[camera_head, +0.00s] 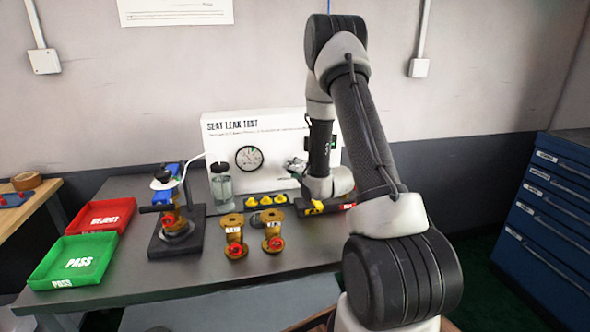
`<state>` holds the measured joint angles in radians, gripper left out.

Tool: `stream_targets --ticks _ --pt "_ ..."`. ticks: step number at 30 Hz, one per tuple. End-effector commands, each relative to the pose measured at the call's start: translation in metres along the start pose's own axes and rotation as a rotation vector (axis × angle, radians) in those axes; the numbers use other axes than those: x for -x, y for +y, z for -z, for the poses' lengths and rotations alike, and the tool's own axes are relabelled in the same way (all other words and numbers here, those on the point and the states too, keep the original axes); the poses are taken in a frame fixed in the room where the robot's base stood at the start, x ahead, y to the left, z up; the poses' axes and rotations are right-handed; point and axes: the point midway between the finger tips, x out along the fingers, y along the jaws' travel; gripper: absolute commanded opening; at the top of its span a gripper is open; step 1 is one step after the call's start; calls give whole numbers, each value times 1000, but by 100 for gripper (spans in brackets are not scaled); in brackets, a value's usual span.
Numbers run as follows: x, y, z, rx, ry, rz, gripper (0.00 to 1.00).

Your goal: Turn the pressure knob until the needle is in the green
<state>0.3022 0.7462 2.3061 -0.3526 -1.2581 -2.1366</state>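The white test panel (225,140), headed "SEAT LEAK TEST", stands at the back of the grey bench. Its round gauge (249,158) has a pale face and dark rim; the needle and any green band are too small to read. A small grey and dark shape (297,166) lies right of the gauge, beside my wrist. I cannot tell whether it is the pressure knob, my gripper's fingers, or both together. My arm reaches down in front of the panel's right part, and my gripper is not clearly distinguishable there. Its finger opening and any contact with the knob cannot be made out.
A black clamp stand (158,240) and a clear jar (221,188) stand left of the gauge. Two brass valves (234,236) stand in front, with several yellow parts (267,200) behind. Red (107,214) and green (71,262) trays are at left. A blue drawer cabinet (555,215) is at right.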

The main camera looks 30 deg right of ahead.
Motion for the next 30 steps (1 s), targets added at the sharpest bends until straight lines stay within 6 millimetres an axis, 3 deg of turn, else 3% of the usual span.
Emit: stream_targets --ticks 6,15,16,19,30 --pt "0 -4 0 -177 -1 -72 12" --pt "0 -3 0 -201 0 -81 12" --pt "0 -3 0 -200 0 -81 40" --pt "0 -3 0 -200 0 -81 58" --pt "4 -3 0 -199 0 -81 58"
